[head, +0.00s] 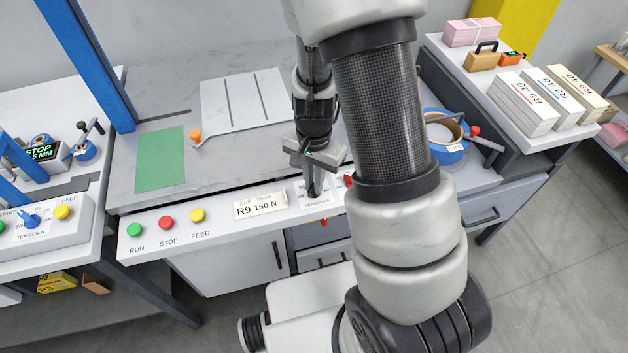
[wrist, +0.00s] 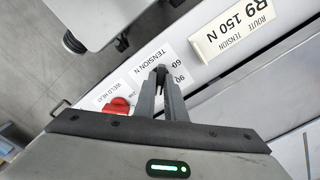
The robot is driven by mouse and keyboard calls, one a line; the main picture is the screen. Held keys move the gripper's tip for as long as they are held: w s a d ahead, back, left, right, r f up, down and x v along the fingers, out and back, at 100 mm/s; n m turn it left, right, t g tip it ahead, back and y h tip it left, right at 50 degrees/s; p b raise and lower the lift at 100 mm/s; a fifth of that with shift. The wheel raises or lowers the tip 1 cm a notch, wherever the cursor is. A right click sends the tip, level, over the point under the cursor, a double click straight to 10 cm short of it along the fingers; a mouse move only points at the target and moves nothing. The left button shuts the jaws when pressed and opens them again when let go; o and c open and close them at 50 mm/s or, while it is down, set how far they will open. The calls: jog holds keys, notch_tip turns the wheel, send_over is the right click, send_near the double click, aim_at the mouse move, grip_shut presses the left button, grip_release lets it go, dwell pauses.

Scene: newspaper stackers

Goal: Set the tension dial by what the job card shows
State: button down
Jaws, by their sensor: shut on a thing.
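The job card (head: 260,206) on the front panel reads "R9 150 N". It also shows in the wrist view (wrist: 231,32), under "ROUTE TENSION". My gripper (head: 314,188) points down at the panel to the right of the card, over the plate marked "TENSION N" (head: 317,204). In the wrist view my gripper (wrist: 161,78) has its fingers close together on a small dark part, the tension dial (wrist: 160,70). The numbers 60 and 90 show on the plate beside the fingers. The fingers hide most of the dial, and I cannot read its setting.
A red weld heat knob (wrist: 117,107) sits close beside my fingers. Green (head: 135,230), red (head: 166,223) and yellow (head: 197,216) buttons line the panel's left. A blue strap roll (head: 446,135) lies behind my arm. Another machine with a blue dial (head: 30,220) stands at left.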

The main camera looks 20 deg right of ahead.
jog(key=c, duration=1.8)
grip_release()
jog(key=shift+r, duration=0.15)
notch_tip(320, 180, up, 17)
jog(key=p, duration=0.3)
jog(key=shift+r, duration=0.1)
